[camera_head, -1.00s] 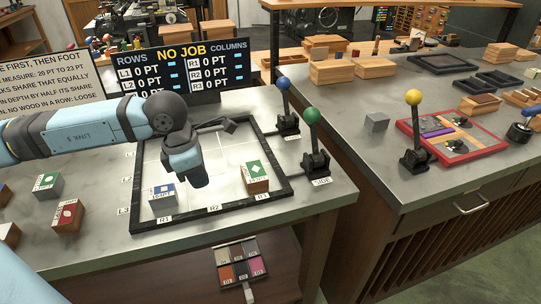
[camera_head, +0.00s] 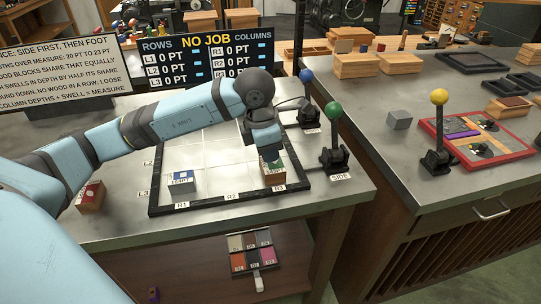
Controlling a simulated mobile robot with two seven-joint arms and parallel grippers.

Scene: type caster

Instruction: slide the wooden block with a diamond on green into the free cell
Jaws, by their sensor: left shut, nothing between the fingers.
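The wooden block with a diamond on green (camera_head: 276,177) sits in the near right corner of the black-framed grid (camera_head: 232,198), beside the R3 label. My left gripper (camera_head: 268,152) is shut and empty, pointing down at the back of this block and covering part of its green top. I cannot tell whether it touches the block. A grey block with a blue top (camera_head: 181,183) sits in the near left corner by R1. The near middle cell (camera_head: 227,181) between the two blocks is empty. My right gripper is not in view.
A blue-knobbed lever (camera_head: 308,100) and a green-knobbed lever (camera_head: 334,140) stand just right of the frame. A red-marked wooden block (camera_head: 90,196) sits left of it. A sign board (camera_head: 205,62) reading NO JOB stands behind. My arm crosses the grid's left side.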

